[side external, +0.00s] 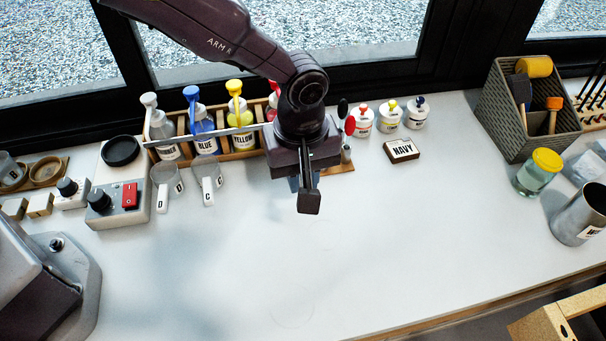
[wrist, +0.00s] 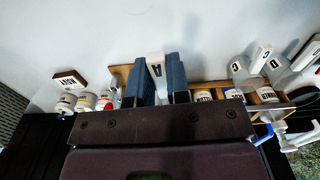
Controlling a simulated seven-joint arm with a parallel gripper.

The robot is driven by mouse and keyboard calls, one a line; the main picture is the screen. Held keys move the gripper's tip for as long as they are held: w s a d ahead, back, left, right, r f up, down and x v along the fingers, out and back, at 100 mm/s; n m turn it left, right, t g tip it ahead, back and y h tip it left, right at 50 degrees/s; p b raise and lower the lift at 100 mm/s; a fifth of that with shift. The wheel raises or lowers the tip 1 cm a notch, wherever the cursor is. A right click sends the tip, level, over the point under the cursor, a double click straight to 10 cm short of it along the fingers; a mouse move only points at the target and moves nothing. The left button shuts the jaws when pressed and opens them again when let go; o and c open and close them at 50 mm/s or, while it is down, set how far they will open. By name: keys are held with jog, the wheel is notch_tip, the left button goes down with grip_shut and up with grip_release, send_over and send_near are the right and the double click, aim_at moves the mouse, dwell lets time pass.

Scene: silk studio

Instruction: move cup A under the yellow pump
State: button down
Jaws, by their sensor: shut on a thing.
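My gripper (side external: 307,193) hangs over the bench, right of the yellow pump. In the wrist view its two blue fingers (wrist: 162,80) are shut on the white handle of cup A (wrist: 155,62), which shows the letter A. The rest of cup A is hidden by the gripper in both views. The yellow pump (side external: 236,88) tops a bottle labelled YELLOW (side external: 240,122) in the wooden rack. The space in front of that bottle looks clear, and cup A is to the right of it.
Clear cups D (side external: 165,181) and C (side external: 207,180) stand in front of the rack, left of the yellow bottle. A blue pump bottle (side external: 203,128) is left of yellow. A NAVY block (side external: 402,151) and small white bottles (side external: 389,115) are to the right. The front bench is free.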

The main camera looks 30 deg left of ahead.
jog(key=shift+m, duration=0.3)
jog(key=s+a+f, duration=0.1)
jog(key=a, duration=0.1)
jog(key=s+a+f, duration=0.1)
jog(key=s+a, duration=0.1)
jog(key=s+a+f, duration=0.1)
jog(key=s+a, duration=0.1)
jog(key=shift+a, duration=0.15)
jog(key=shift+w+a+f, duration=0.35)
jog(key=shift+w+a, duration=0.5)
jog(key=shift+w, duration=0.05)
jog(key=shift+w+a+f, duration=0.3)
jog(key=shift+w+a, duration=0.55)
jog(key=shift+f, duration=1.05)
jog(key=shift+f, duration=0.4)
jog(key=c, duration=1)
grip_release()
notch_tip(320, 180, up, 13)
jog(key=shift+f, duration=0.1)
